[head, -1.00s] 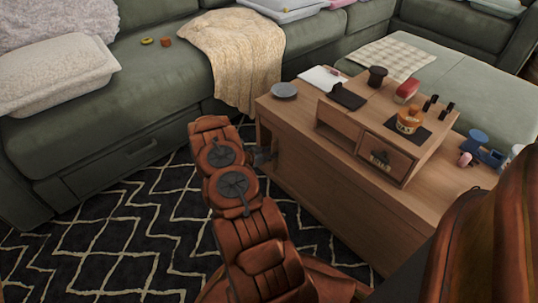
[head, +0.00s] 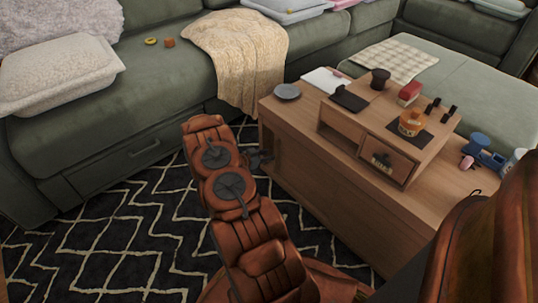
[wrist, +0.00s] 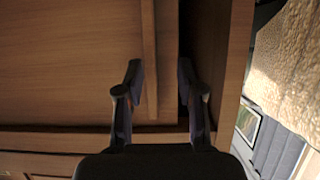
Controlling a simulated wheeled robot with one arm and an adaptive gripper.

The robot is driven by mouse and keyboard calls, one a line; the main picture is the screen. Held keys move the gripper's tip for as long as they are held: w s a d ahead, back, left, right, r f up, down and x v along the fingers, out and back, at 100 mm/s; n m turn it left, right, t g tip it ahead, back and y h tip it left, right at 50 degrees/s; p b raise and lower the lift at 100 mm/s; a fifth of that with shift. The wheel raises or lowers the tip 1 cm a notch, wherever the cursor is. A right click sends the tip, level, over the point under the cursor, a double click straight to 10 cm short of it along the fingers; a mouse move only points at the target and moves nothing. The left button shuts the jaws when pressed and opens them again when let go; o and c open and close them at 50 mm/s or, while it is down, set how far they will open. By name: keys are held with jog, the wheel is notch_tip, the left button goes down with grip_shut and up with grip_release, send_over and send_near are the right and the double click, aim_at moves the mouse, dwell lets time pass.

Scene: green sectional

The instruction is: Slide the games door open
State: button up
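The wooden table (head: 330,205) stands right of my arm in the head view; its left front part is near my gripper (head: 258,158). In the wrist view a flat wood door panel (wrist: 70,65) fills the left, with a raised upright strip (wrist: 149,60) near its right edge. A dark narrow gap (wrist: 184,30) lies between the panel and the wood side wall (wrist: 228,60). My gripper (wrist: 160,75) is open, its fingers apart on either side of the strip. The right finger is over the dark gap. I cannot tell if either finger touches wood.
A small wooden organizer with a drawer (head: 388,160) stands on the table, with a cup (head: 380,79), a jar (head: 412,122) and a grey dish (head: 286,91). A green sofa (head: 150,100) with a beige blanket (head: 238,55) is behind. Patterned rug (head: 90,250) lies at left.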

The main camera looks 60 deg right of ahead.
jog(key=shift+p+v, duration=0.5)
jog(key=shift+v, duration=2.3)
